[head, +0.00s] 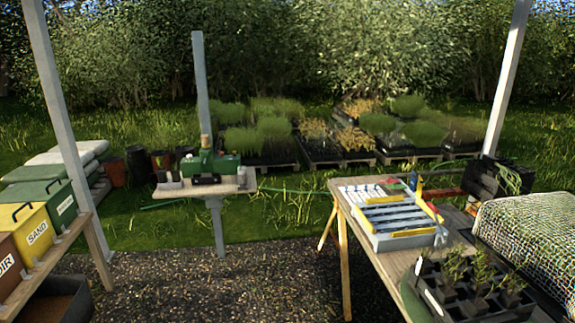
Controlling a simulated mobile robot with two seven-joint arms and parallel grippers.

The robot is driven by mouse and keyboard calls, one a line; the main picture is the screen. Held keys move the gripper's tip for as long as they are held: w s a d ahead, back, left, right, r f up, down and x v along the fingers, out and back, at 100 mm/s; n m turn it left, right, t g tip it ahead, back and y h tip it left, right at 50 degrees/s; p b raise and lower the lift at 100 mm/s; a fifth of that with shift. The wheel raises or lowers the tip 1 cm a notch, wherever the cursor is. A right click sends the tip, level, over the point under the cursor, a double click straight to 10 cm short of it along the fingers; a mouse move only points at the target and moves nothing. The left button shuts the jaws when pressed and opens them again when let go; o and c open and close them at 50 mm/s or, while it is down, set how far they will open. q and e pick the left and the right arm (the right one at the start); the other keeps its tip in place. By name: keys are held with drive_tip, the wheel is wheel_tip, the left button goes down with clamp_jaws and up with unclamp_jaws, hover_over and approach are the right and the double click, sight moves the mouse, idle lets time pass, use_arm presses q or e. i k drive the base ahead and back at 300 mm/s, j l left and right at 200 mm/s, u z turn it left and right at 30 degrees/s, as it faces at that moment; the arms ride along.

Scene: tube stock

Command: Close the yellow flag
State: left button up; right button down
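A pale grey tray (405,241) with several long slots lies on the wooden table at right. Neither of my grippers is in the head view.
The wooden table (385,258) also holds a dark pot tray of seedlings (470,285) and a green netted mound (530,235). A small bench (205,190) stands mid-left. Labelled bins (38,232) line the left. Gravel between is clear.

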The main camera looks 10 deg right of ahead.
sight(419, 186)
drive_tip(key=i, duration=1.6)
drive_tip(key=i+j+z, duration=0.45)
drive_tip(key=i, duration=0.4)
drive_tip(key=i+j+z, duration=0.45)
drive_tip(key=i+j, duration=0.25)
drive_tip(key=i, duration=0.1)
